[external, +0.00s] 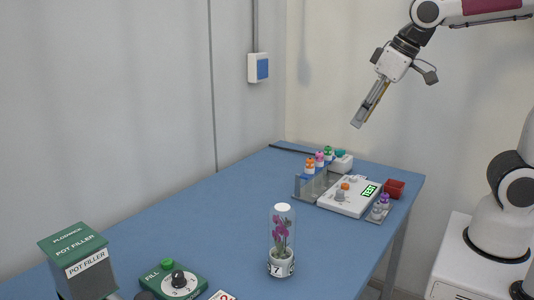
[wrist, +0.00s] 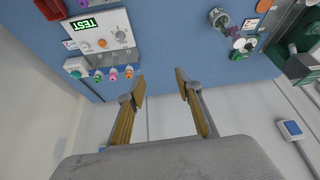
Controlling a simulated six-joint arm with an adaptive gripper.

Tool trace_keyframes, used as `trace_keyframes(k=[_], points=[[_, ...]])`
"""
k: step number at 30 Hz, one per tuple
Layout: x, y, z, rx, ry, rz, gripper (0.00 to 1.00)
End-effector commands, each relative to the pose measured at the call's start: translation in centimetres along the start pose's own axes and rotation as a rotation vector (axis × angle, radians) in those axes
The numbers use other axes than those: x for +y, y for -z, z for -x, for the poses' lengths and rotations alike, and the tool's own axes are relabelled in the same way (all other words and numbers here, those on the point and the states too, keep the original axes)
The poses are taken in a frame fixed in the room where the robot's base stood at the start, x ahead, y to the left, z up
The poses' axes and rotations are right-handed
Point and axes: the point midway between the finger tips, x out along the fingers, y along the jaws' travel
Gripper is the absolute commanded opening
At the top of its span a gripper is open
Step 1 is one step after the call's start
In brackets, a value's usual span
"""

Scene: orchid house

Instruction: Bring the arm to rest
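My arm reaches in from the upper right in the external view. My gripper (external: 366,110) hangs in the air above the back end of the blue table (external: 200,220), pointing down and to the left. In the wrist view my gripper (wrist: 162,84) has its two fingers apart with nothing between them. It touches nothing.
A white device with a green display (external: 349,197), small bottles in a rack (external: 304,187) and a red tray (external: 394,189) stand at the table's back. A domed orchid pot (external: 281,262) stands nearer. A pot filler (external: 82,262) and green control box (external: 174,284) are at front left.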

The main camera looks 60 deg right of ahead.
Motion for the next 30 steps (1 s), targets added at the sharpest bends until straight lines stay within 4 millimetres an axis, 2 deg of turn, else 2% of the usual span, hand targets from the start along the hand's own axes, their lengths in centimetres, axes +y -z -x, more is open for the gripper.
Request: trace_keyframes(k=[9, 21, 25, 30], points=[[3.3, -6.0, 1.6, 0.018, -0.02, -0.036, 0.34], [5.7, -13.3, 2.0, 0.038, -0.045, -0.073, 0.34], [6.0, -14.8, 1.8, 0.041, -0.051, -0.079, 0.34], [6.2, -15.5, 1.7, 0.042, -0.053, -0.082, 0.34]])
